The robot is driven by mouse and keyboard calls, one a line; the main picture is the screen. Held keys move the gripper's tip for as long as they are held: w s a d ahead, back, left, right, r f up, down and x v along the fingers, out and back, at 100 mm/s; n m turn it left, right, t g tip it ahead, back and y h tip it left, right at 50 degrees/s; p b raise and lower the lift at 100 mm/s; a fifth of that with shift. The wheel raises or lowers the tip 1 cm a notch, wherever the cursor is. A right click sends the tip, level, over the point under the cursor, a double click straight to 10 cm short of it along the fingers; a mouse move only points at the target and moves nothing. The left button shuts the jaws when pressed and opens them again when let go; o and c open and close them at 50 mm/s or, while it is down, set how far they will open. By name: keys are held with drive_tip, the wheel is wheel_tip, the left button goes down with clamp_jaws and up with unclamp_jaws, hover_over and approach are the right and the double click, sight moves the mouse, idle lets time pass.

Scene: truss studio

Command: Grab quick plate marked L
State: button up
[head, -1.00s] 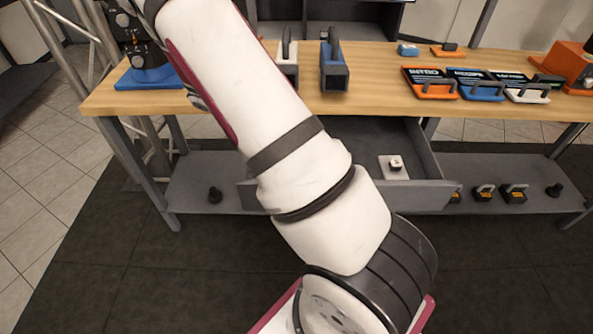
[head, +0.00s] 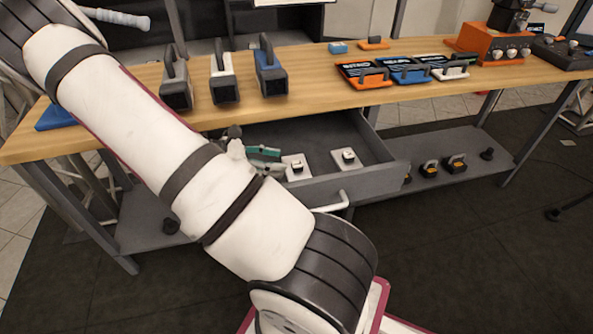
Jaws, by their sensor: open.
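Two small white plates with dark blocks on top lie in the open grey drawer. The left plate (head: 291,174) is closest to my gripper, and the right plate (head: 338,161) lies farther along the drawer. No letter can be read on either, so I cannot tell which is marked L. My gripper (head: 270,161) shows past my arm at the drawer's left side, with teal on its fingers. It is open, just left of the left plate; whether it touches the plate is unclear. My arm hides the drawer's left part.
The drawer (head: 378,174) hangs under the wooden workbench (head: 320,98), its front wall and handle towards me. Several upright tools and handled plates stand on the bench. A lower grey shelf (head: 440,145) holds small dark-and-orange items. The dark floor in front is clear.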

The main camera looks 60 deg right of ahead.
sight(297, 163)
drive_tip(key=x, duration=0.5)
drive_tip(key=shift+r+b, duration=0.15)
drive_tip(key=shift+b, duration=0.25)
clamp_jaws()
